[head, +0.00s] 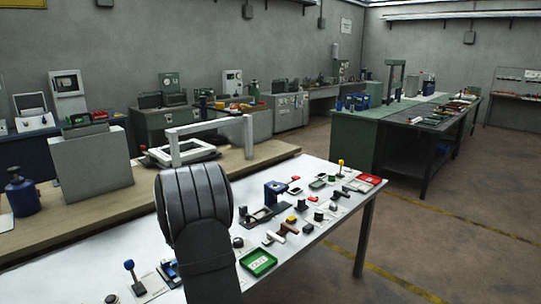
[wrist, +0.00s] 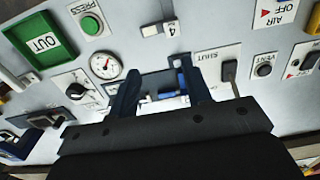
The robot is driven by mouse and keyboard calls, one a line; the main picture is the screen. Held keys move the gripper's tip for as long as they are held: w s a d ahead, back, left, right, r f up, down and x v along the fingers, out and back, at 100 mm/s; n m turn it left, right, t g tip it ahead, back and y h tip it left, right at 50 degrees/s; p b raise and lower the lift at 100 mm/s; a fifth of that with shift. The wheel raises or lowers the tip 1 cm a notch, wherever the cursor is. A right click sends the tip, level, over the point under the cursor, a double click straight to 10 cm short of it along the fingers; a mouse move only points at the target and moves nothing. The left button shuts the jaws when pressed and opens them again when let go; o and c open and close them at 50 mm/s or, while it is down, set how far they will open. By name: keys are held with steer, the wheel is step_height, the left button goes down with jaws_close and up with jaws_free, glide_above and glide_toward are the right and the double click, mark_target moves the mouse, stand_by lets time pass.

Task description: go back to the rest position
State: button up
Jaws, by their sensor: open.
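My gripper (wrist: 160,78) shows in the wrist view with its two dark fingers spread apart over a pale surface of controls. A small blue part (wrist: 168,94) shows in the gap between the fingers, beyond them; I cannot tell how far below it is. Nothing is seen clamped between the fingers. In the head view my dark arm rises in front of the white table (head: 85,262), and the gripper itself is hidden behind it or out of sight.
The wrist view shows a green OUT tray (wrist: 40,43), a green button (wrist: 91,24), a round gauge (wrist: 106,66) and a SHUT plate (wrist: 208,56). In the head view, a blue-knobbed lever (head: 130,268) and a yellow-knobbed lever (head: 340,166) stand up. A white frame (head: 210,132) stands behind.

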steer(key=s+d, duration=0.2)
steer(key=s, duration=0.8)
steer(key=s+a+f, duration=0.1)
steer(key=a+f, duration=0.5)
steer(key=a, duration=0.2)
steer(key=shift+a+f, duration=0.15)
steer(key=shift+a, duration=0.2)
steer(key=o, duration=1.2)
steer(key=s+a+r+n+g+h, duration=0.1)
steer(key=s+a+r+n, duration=0.3)
steer(key=n, duration=0.5)
steer(key=s+a+r+n, duration=0.2)
steer(key=a+r+n, duration=0.45)
steer(key=n, duration=0.25)
step_height(320, 180, down, 10)
steer(key=s+d, duration=0.1)
steer(key=shift+s+d+r, duration=0.15)
steer(key=shift+r, duration=0.1)
steer(key=shift+r, duration=0.1)
